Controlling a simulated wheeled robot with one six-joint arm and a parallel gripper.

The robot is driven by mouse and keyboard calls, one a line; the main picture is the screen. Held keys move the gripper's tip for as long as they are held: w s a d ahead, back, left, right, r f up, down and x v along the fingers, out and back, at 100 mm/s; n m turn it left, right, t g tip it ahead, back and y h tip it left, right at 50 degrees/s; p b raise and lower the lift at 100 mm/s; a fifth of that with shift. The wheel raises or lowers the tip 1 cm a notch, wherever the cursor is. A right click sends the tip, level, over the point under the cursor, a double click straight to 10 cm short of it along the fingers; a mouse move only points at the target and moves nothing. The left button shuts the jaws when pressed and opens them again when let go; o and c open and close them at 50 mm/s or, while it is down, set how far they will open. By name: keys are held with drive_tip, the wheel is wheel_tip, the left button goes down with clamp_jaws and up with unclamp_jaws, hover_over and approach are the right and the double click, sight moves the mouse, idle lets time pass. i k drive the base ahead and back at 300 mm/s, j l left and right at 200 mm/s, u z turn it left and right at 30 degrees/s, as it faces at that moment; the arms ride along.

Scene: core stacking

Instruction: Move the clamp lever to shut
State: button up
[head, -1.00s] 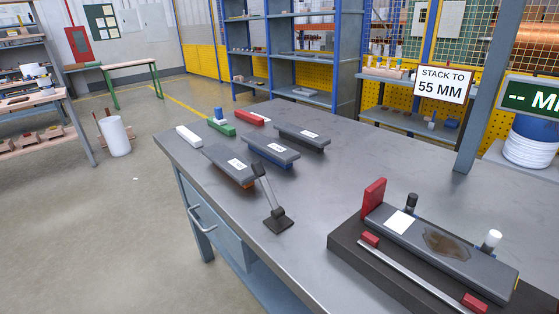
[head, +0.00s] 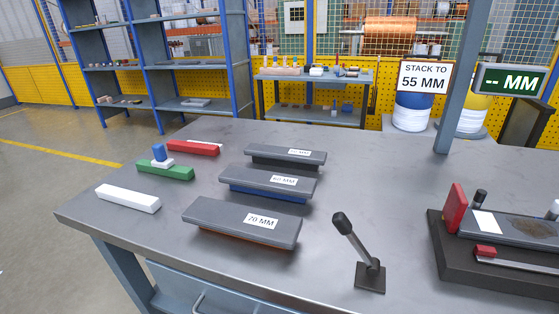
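The clamp lever (head: 354,244) stands on the front part of the grey bench (head: 330,205). It is a grey rod with a black knob, set on a small dark square base (head: 370,278). The rod leans up and to the left from its base. A dark fixture (head: 480,261) with a red end block (head: 454,209) sits to the right of the lever, cut off by the picture's edge. A grey plate with a blank white label (head: 487,222) lies in it. My gripper is not in view.
Labelled plates lie left of the lever, including the 70 MM plate (head: 225,216) and one on a blue underside (head: 265,182). White (head: 128,198), green (head: 165,170) and red (head: 194,148) bars lie farther left. A grey post (head: 458,100) rises behind the fixture. A sign (head: 425,77) reads STACK TO 55 MM.

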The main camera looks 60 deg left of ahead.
sight(341, 222)
drive_tip(key=k+j, duration=0.7)
drive_tip(key=j, duration=0.25)
drive_tip(key=k+j, duration=0.35)
drive_tip(key=j, duration=0.1)
